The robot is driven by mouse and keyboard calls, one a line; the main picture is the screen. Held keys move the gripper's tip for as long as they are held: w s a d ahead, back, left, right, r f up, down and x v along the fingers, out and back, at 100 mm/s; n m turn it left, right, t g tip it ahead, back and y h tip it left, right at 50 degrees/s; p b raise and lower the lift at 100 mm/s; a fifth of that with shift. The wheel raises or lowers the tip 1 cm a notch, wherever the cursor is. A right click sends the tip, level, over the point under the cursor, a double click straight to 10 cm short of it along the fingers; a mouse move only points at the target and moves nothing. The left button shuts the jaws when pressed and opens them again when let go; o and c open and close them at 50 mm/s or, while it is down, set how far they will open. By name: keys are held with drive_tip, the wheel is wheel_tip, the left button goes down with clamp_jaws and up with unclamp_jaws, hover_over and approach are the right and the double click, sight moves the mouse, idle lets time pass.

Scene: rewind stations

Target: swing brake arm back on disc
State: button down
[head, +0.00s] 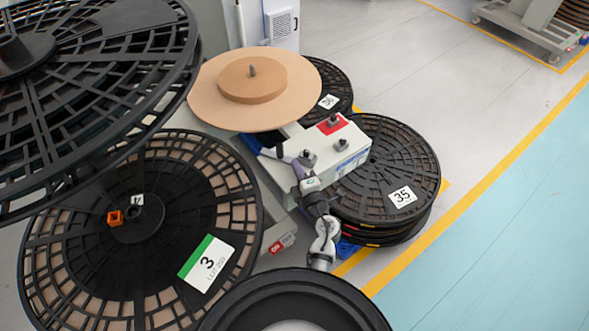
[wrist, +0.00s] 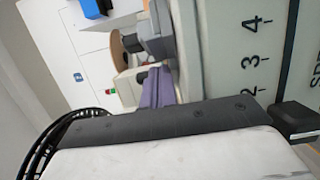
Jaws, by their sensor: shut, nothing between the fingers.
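A tan disc (head: 207,100) with a smaller brown roll (head: 252,82) on it lies flat beside the light control box (head: 350,155). A dark grey-purple bar (head: 270,153), which looks like the brake arm, lies at the box's left end, just below the disc's front edge. Whether it touches the disc is hidden. My gripper (head: 298,168) is shut and empty beside the bar and a dark knob (head: 307,158). In the wrist view, my purple fingers (wrist: 155,88) lie together close to a grey knob (wrist: 157,42). I cannot tell whether they touch it.
Large black reels stand at left, including one labelled 3 (head: 140,232).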

drive_tip(key=shift+w+d, duration=0.1)
drive_tip(key=shift+w, duration=0.1)
idle(0.3)
drive_tip(key=shift+w+d+n+g+y, duration=0.25)
drive_tip(key=shift+w+n+y, duration=0.15)
drive_tip(key=shift+y, duration=0.2)
drive_tip(key=shift+w+d+n+g+y, duration=0.15)
drive_tip(key=shift+w+n+g+y, duration=0.1)
drive_tip(key=shift+n+y, duration=0.25)
drive_tip(key=shift+s+p, duration=0.1)
drive_tip(key=shift+p, duration=0.25)
